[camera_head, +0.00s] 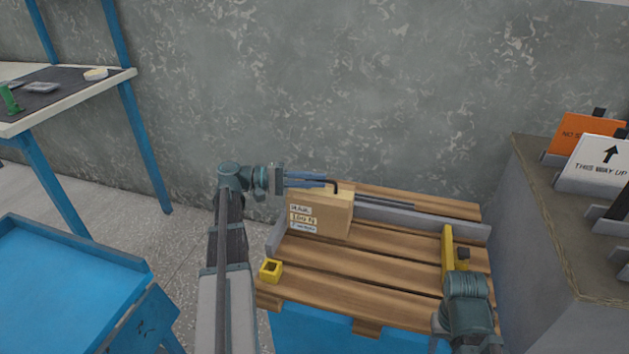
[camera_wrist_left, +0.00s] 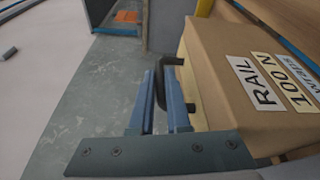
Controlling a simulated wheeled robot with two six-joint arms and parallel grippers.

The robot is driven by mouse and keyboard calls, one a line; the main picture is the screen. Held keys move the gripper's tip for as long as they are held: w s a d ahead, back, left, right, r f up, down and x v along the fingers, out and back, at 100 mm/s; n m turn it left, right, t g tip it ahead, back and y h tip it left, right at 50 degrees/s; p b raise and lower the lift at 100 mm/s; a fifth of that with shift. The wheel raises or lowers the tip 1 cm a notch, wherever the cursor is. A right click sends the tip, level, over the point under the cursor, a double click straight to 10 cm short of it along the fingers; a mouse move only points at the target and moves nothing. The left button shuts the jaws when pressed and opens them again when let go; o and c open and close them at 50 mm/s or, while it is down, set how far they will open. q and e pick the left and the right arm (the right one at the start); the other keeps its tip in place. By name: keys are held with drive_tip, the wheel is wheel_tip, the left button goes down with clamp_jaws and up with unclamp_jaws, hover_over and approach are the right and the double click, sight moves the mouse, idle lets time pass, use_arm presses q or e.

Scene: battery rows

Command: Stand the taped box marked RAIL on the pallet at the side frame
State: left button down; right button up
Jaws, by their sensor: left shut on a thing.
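The brown taped box marked RAIL (camera_head: 320,215) is upright over the back left of the wooden pallet (camera_head: 365,265), near the grey side frame (camera_head: 277,237) and the grey back rail (camera_head: 430,220). I cannot tell whether its underside touches the boards. Its RAIL label also shows on the box in the left wrist view (camera_wrist_left: 225,75). My left gripper (camera_head: 325,182) is shut on the box's black handle (camera_wrist_left: 172,62), from the left.
A yellow block (camera_head: 271,270) is at the pallet's left edge, and a yellow bar (camera_head: 447,250) stands at its right. A blue table (camera_head: 65,285) is at left. Signs, including THIS WAY UP (camera_head: 597,165), stand on a grey block at right. The pallet's middle boards are clear.

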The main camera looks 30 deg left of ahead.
use_arm(q)
drive_tip(key=shift+f+b, duration=0.95)
drive_tip(key=shift+f, duration=0.45)
drive_tip(key=c, duration=0.9)
unclamp_jaws()
drive_tip(key=shift+r, duration=0.15)
drive_tip(key=v, duration=1.2)
drive_tip(key=shift+p, duration=0.35)
drive_tip(key=shift+r, duration=0.1)
